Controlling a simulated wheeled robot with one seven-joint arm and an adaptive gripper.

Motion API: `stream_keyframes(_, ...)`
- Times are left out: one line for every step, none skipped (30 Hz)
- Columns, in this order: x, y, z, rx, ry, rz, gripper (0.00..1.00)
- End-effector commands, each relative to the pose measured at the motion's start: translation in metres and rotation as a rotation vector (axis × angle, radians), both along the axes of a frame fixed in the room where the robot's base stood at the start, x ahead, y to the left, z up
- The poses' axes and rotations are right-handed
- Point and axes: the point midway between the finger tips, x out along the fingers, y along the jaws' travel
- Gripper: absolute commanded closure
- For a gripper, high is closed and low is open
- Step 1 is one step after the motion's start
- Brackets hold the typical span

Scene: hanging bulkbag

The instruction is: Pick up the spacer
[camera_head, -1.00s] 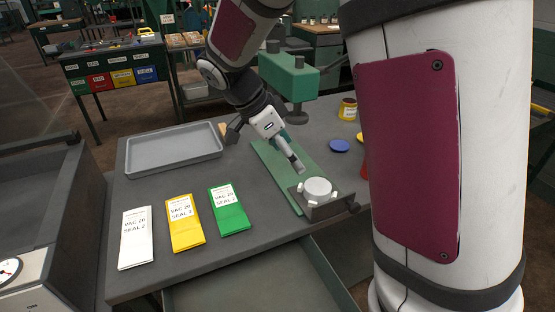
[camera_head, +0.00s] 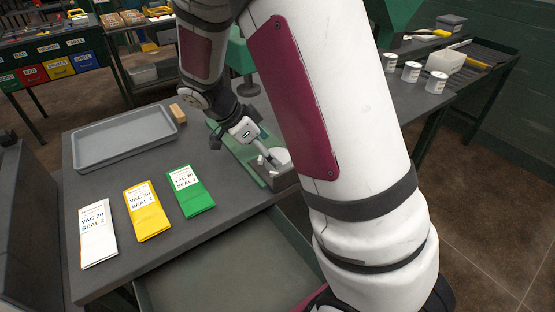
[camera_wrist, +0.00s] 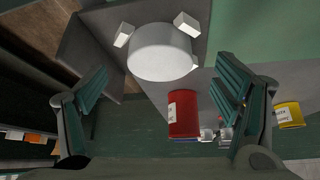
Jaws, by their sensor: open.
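The likely spacer, a thick white round disc (camera_head: 282,156), sits on a grey block (camera_head: 287,180) at the right side of the table. In the wrist view the white disc (camera_wrist: 160,52) lies ahead, between the open fingers and toward the top, with small white blocks around it. My gripper (camera_wrist: 162,84) is open and empty, its two green-padded fingers wide apart on either side of the view. In the head view my gripper (camera_head: 268,158) is right by the disc and hides part of it; I cannot tell whether they touch.
A green strip (camera_head: 240,150) runs behind the block. Green (camera_head: 189,191), yellow (camera_head: 147,211) and white (camera_head: 97,233) bags lie on the table front, with a grey tray (camera_head: 90,160) behind. The wrist view shows a red can (camera_wrist: 184,115) and yellow jar (camera_wrist: 289,114).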

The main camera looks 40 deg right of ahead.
Motion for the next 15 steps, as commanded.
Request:
stream_keyframes(-0.002, -0.007, -0.006, -0.001, 0.004, -0.004, 0.17)
stream_keyframes(-0.003, -0.009, -0.010, 0.000, 0.003, -0.003, 0.17)
stream_keyframes(-0.003, -0.013, -0.014, 0.001, 0.003, -0.002, 0.17)
stream_keyframes(-0.004, -0.015, -0.018, -0.001, 0.004, -0.001, 0.17)
stream_keyframes(-0.004, -0.016, -0.021, 0.000, 0.003, -0.001, 0.17)
stream_keyframes(-0.004, -0.018, -0.024, -0.001, 0.002, -0.001, 0.17)
stream_keyframes(-0.004, -0.019, -0.026, -0.001, 0.002, -0.001, 0.17)
stream_keyframes(-0.004, -0.020, -0.028, -0.001, 0.002, -0.001, 0.17)
stream_keyframes(-0.004, -0.021, -0.029, -0.001, 0.001, -0.001, 0.17)
stream_keyframes(-0.004, -0.021, -0.030, 0.000, 0.001, 0.000, 0.17)
stream_keyframes(-0.004, -0.022, -0.030, 0.000, 0.001, 0.001, 0.17)
stream_keyframes(-0.004, -0.022, -0.030, 0.000, 0.001, 0.001, 0.17)
stream_keyframes(-0.004, -0.022, -0.030, 0.000, 0.001, 0.001, 0.17)
stream_keyframes(-0.004, -0.022, -0.030, 0.000, 0.001, 0.001, 0.17)
stream_keyframes(-0.004, -0.021, -0.030, 0.000, 0.000, 0.000, 0.17)
